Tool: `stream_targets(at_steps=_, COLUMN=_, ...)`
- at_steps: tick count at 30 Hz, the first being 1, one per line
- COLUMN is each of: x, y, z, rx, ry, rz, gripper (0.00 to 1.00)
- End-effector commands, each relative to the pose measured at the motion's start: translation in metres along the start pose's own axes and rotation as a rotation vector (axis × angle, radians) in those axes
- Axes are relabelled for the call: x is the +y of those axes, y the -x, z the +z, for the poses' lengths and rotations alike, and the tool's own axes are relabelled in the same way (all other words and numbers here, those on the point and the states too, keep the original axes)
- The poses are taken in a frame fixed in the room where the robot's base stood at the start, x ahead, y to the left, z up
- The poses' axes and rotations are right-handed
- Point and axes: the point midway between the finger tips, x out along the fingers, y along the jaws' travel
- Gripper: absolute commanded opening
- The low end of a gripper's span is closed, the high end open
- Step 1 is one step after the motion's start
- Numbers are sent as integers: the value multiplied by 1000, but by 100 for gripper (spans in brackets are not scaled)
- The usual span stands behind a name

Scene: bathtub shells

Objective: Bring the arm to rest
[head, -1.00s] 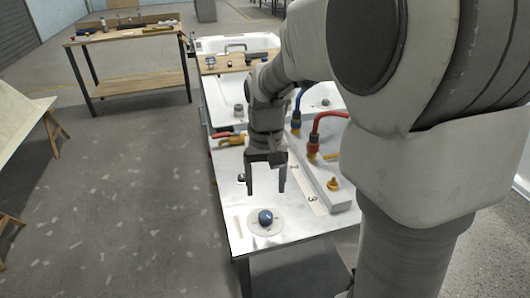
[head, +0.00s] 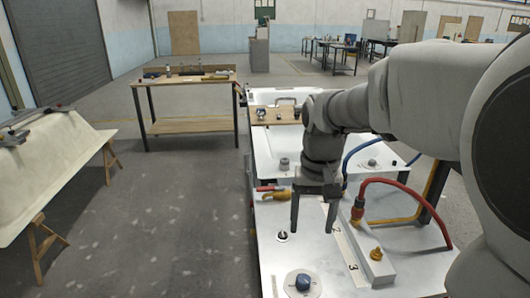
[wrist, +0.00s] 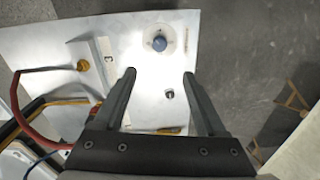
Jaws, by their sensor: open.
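My gripper (head: 315,214) is open and empty, pointing down above the metal worktop (head: 272,262). In the wrist view my gripper (wrist: 158,75) has its two fingers wide apart with nothing between them but the worktop below. A blue knob on a round pale disc (head: 302,283) sits near the worktop's front edge, ahead of the fingertips in the wrist view (wrist: 159,43). A small dark stud (head: 282,236) stands on the worktop, left of the gripper in the head view. My arm reaches in from the right.
A red hose (head: 400,184) and a blue hose (head: 357,149) run beside a pale block with brass fittings (head: 376,254). A white tub shell (head: 290,97) lies behind. A wooden workbench (head: 190,80) stands back left, and a pale shell on trestles (head: 50,165) at far left. Open floor lies between.

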Motion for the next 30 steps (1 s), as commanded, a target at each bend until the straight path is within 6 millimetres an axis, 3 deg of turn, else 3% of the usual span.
stream_targets(at_steps=6, x=5, y=38, z=32, rx=101, ry=31, rz=-28, gripper=74)
stream_targets(at_steps=15, x=12, y=72, z=81, rx=252, ry=77, rz=-46, gripper=74)
stream_targets(at_steps=24, x=18, y=90, z=124, rx=398, ry=122, rz=-39, gripper=74)
stream_targets(at_steps=30, x=20, y=91, z=139, rx=454, ry=138, rz=-30, gripper=74)
